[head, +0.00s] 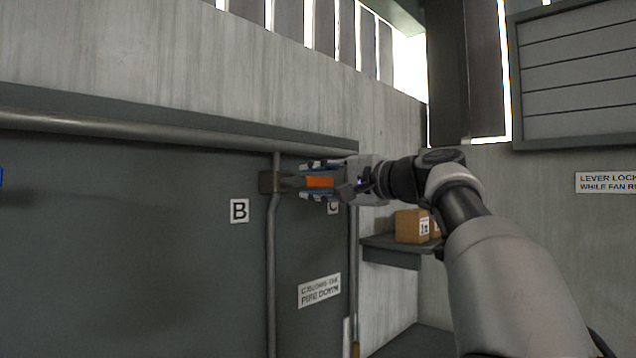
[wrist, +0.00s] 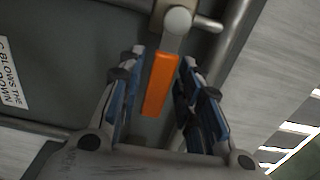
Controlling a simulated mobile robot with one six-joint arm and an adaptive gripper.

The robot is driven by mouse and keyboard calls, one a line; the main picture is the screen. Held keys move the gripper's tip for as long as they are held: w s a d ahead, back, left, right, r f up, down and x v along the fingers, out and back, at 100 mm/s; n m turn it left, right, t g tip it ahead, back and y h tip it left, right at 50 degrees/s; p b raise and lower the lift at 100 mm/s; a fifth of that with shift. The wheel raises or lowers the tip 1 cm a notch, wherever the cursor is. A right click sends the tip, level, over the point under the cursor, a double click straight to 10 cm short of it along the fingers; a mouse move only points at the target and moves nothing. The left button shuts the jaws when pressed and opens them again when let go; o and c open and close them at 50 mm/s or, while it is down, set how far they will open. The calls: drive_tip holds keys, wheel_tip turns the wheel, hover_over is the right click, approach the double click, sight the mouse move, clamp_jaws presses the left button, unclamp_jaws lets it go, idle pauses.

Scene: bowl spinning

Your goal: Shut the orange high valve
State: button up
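The orange valve handle (head: 319,182) is high on the wall in the head view. It reaches right, roughly level, from a grey-brown valve body (head: 270,182) on a vertical pipe. My gripper (head: 305,181) is around the handle and partly hides it. In the wrist view the orange handle (wrist: 160,84) lies between the two blue-padded fingers of my gripper (wrist: 163,58). The fingers are spread, with a gap visible on the left side of the handle and a narrower one on the right. The round grey hub (wrist: 178,20) is just beyond the fingertips.
A vertical pipe (head: 271,270) runs below the valve, and a thick horizontal pipe (head: 150,129) runs above it. The "B" label (head: 239,211) is to the left. A blue piece (head: 1,177) shows at the left edge.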

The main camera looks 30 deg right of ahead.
drive_tip(key=shift+o, duration=0.3)
drive_tip(key=v, duration=1.2)
